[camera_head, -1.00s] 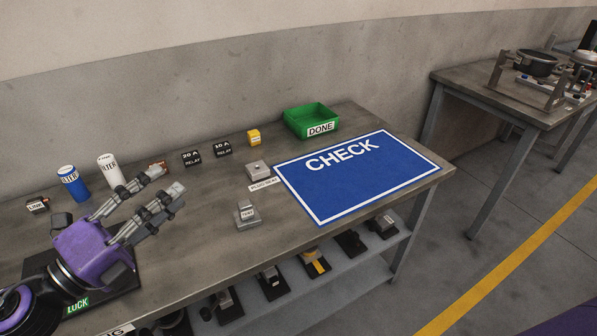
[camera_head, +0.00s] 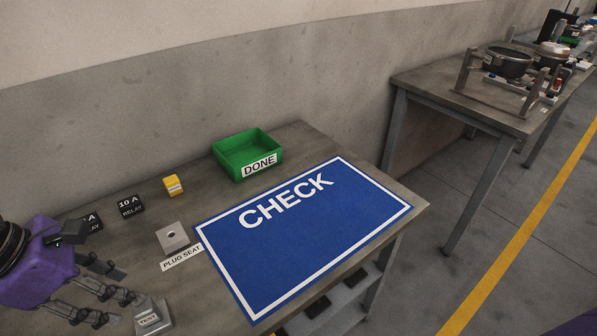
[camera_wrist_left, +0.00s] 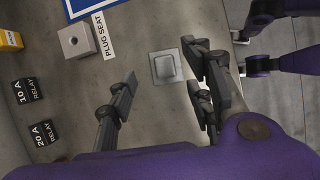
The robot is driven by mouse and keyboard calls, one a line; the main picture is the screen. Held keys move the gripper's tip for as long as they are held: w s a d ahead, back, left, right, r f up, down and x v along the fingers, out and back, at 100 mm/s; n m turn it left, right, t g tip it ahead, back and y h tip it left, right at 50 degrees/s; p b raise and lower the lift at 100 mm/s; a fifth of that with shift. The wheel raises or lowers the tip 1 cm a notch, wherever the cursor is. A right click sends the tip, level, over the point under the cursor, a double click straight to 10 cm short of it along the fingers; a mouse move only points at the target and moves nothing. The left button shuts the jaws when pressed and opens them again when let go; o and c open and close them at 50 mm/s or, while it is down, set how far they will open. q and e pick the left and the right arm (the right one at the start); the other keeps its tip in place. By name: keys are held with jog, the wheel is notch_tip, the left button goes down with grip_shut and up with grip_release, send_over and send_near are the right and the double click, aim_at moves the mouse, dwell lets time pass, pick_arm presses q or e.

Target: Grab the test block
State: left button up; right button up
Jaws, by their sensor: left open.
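The test block (camera_head: 150,317) is a grey metal block with a stepped top and a TEST label. It stands on the workbench at the lower left of the head view. In the left wrist view the test block (camera_wrist_left: 165,66) lies ahead, between the lines of the two fingers. My left gripper (camera_head: 116,296) is open and empty, with its fingertips close to the block's left side in the head view. In the left wrist view the left gripper (camera_wrist_left: 160,64) has one finger on each side of the picture of the block. Contact cannot be told.
The plug seat (camera_head: 173,238), a grey block with a hole, stands behind the test block. A blue CHECK mat (camera_head: 300,250) lies to the right. Behind are a green DONE bin (camera_head: 247,153), a yellow block (camera_head: 173,186) and black relays (camera_head: 130,206). The mat is clear.

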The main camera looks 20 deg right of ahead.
aim_at(139, 308)
pick_arm(q)
jog(key=shift+s+a+f, duration=0.25)
jog(key=shift+s+f, duration=0.15)
jog(key=shift+f, duration=0.1)
jog(key=shift+s+a+f, duration=0.2)
jog(key=shift+s+f, duration=0.15)
jog(key=shift+f, duration=0.1)
jog(key=x, duration=0.6)
jog(key=shift+w+p, duration=0.35)
jog(key=shift+w, duration=0.05)
grip_shut()
